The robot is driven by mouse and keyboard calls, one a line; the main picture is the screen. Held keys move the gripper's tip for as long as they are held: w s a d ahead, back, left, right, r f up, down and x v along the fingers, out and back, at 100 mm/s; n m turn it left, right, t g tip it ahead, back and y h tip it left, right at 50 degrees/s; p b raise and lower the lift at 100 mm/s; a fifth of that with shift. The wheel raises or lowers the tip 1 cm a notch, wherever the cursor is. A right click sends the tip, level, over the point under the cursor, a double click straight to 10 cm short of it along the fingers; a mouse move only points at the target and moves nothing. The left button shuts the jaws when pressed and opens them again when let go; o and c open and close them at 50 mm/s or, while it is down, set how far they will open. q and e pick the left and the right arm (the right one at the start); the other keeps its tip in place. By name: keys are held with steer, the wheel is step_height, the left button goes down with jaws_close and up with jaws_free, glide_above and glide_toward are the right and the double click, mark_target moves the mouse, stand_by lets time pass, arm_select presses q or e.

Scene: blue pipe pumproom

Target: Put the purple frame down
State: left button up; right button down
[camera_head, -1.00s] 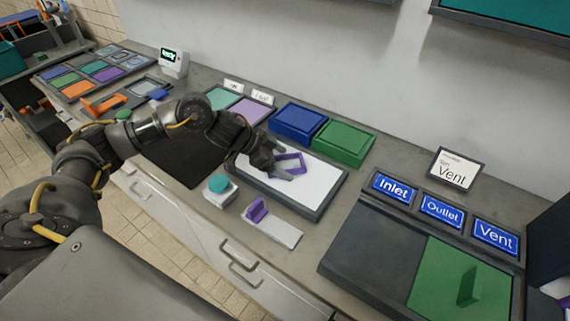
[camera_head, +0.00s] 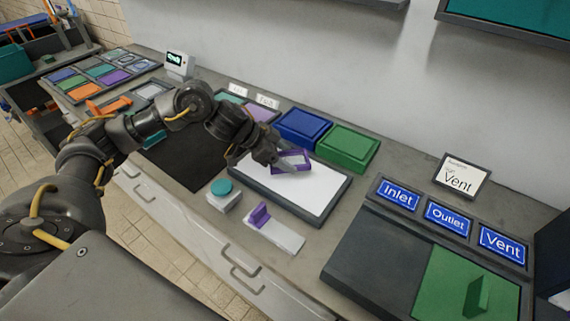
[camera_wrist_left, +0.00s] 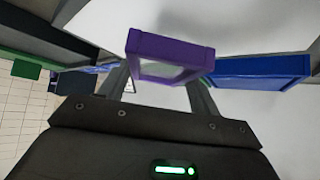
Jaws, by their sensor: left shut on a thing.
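The purple frame (camera_head: 291,159) is a small rectangular ring. My left gripper (camera_head: 280,161) is shut on it, above the upper part of the white panel with a dark rim (camera_head: 285,188). In the left wrist view the purple frame (camera_wrist_left: 170,52) sits tilted at the ends of the two fingers (camera_wrist_left: 160,88), with its opening showing. I cannot tell whether the frame touches the panel. My right gripper is not in view.
Blue (camera_head: 303,126) and green (camera_head: 347,147) boxes stand behind the panel. A teal button on a white block (camera_head: 222,192) and a white plate with a purple upright (camera_head: 272,229) are in front. Inlet, Outlet and Vent labels (camera_head: 447,217) are at the right.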

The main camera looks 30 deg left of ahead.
mark_target(282, 153)
arm_select(q)
steer(key=s+r, duration=0.1)
steer(key=r, duration=0.1)
steer(key=s+d+r, duration=0.1)
steer(key=s+r, duration=0.1)
steer(key=shift+s+r, duration=0.2)
steer(key=shift+s, duration=0.1)
steer(key=s+d+r+p, duration=0.2)
steer(key=s+r+p, duration=0.3)
steer(key=s, duration=0.4)
steer(key=shift+s+d+p, duration=0.3)
steer(key=shift+d+p, duration=0.05)
steer(key=shift+p, duration=0.3)
steer(key=shift+s+a+f, duration=0.1)
steer(key=shift+f, duration=0.05)
